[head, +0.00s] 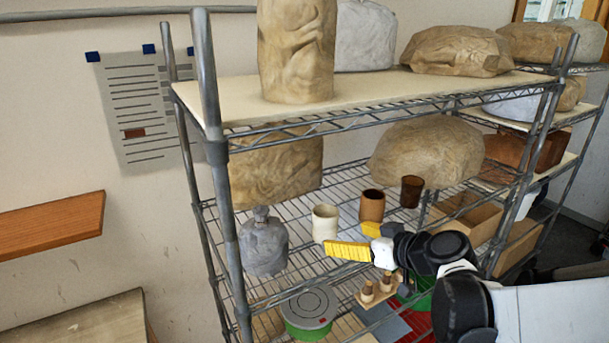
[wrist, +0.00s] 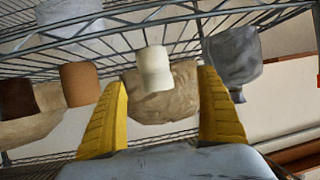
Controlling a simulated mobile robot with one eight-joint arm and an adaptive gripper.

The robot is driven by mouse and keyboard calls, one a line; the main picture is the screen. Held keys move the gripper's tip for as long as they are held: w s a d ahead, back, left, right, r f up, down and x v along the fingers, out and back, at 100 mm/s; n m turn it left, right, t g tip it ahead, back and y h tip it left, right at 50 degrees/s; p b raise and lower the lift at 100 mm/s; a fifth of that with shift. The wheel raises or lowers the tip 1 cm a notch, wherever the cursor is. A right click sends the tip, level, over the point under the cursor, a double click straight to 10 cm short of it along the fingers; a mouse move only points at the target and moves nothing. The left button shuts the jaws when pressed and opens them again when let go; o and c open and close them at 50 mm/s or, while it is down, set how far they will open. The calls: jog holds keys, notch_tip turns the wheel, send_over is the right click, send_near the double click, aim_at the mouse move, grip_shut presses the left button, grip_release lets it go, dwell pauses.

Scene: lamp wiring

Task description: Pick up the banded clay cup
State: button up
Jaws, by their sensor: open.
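Three cups stand in a row on the middle wire shelf: a cream cup (head: 325,223), an orange-brown cup (head: 372,205) and a dark brown cup (head: 412,192). No clear bands show at this size, so I cannot tell for sure which is the banded clay cup. My gripper (head: 345,238) is open and empty, in front of the cream and orange-brown cups. The wrist view looks upside down; there the cream cup (wrist: 154,68) appears between the yellow fingers, beyond their tips. The orange-brown cup (wrist: 79,84) and dark cup (wrist: 17,98) are to the left.
A grey lumpy vessel (head: 263,242) stands left of the cups. Large wrapped lumps (head: 427,153) sit behind them. The upper shelf board (head: 350,98) overhangs the row, and a rack post (head: 225,230) rises at the left. A green-sided round tin (head: 308,312) is below.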

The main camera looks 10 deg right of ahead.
aim_at(333, 226)
jog(key=shift+w+d+r, duration=0.4)
jog(key=shift+d+r, duration=0.1)
jog(key=shift+w+f+t, duration=0.1)
jog(key=shift+w+t, duration=0.2)
jog(key=shift+w, duration=0.1)
jog(key=x, duration=0.4)
jog(key=shift+s+a+f+b, duration=0.1)
jog(key=shift+s+a+b, duration=0.05)
jog(key=shift+b, duration=0.15)
jog(key=x, duration=0.6)
jog(key=shift+c, duration=0.3)
jog(key=c, duration=1.4)
